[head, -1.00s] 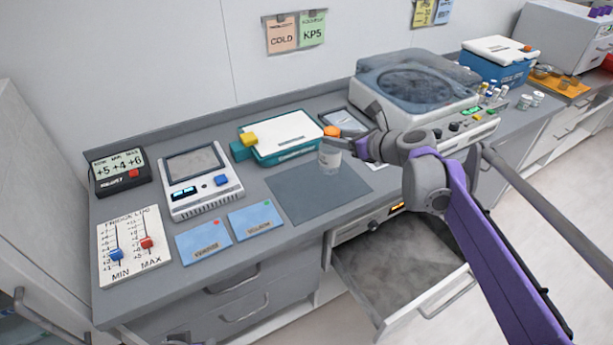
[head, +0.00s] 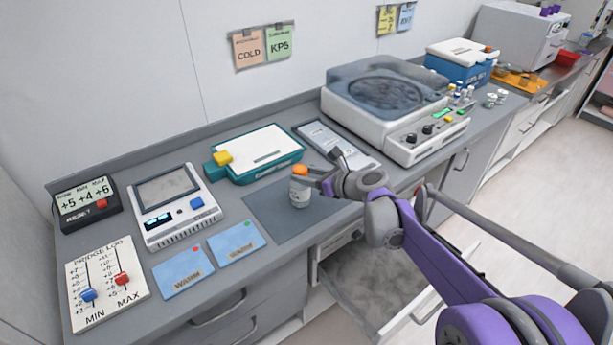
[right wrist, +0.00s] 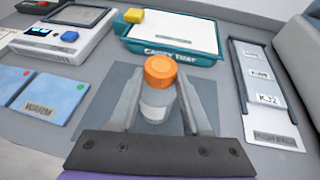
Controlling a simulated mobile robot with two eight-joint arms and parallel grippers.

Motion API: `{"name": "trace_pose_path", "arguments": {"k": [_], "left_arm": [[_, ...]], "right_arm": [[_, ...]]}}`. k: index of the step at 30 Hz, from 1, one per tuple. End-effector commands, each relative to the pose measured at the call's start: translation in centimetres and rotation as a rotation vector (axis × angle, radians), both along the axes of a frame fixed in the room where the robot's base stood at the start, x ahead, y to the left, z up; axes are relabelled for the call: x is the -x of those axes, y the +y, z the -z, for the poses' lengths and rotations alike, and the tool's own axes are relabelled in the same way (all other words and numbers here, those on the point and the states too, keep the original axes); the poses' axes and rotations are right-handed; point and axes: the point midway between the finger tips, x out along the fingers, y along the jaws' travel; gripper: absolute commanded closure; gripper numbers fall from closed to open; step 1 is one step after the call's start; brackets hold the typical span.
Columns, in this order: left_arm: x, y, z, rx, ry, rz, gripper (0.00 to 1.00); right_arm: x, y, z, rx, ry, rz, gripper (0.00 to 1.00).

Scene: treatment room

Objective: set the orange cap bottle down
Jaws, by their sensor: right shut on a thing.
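The orange cap bottle (head: 299,188) has a white, greyish body and stands upright over the back part of the dark grey mat (head: 275,226). My right gripper (head: 312,180) comes in from the right and is shut on the bottle. In the right wrist view the orange cap (right wrist: 160,69) rises between the two grey fingers (right wrist: 156,104), one on each side of the body. The bottle's base looks at or very near the mat; I cannot tell whether it touches. My left gripper is not in view.
A teal carry tray (head: 215,171) lies behind the mat. Blue WARM card (head: 183,271) and another blue card (head: 236,243) lie left of it. A labelled slide tray (head: 345,143) and a centrifuge-like machine (head: 385,105) stand to the right. A drawer (head: 385,285) hangs open below the counter.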

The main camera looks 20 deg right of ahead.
Motion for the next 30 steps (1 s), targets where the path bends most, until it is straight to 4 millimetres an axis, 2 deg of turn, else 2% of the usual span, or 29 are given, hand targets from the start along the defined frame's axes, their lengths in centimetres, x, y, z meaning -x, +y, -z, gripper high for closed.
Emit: {"name": "trace_pose_path", "arguments": {"k": [11,12,17,27,30], "left_arm": [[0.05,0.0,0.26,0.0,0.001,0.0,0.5],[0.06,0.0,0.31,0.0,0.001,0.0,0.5],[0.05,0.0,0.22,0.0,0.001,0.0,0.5],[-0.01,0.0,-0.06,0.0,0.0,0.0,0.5],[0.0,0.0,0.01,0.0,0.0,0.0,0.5]], "right_arm": [[-0.01,0.01,0.54,0.0,0.0,0.0,1.0],[-0.02,0.01,0.64,0.0,0.0,0.0,0.5],[-0.02,0.01,0.52,0.0,0.0,0.0,0.22],[-0.02,0.01,0.15,0.0,0.0,0.0,0.22],[0.8,-0.49,-0.19,0.001,0.0,0.002,0.22]]}}
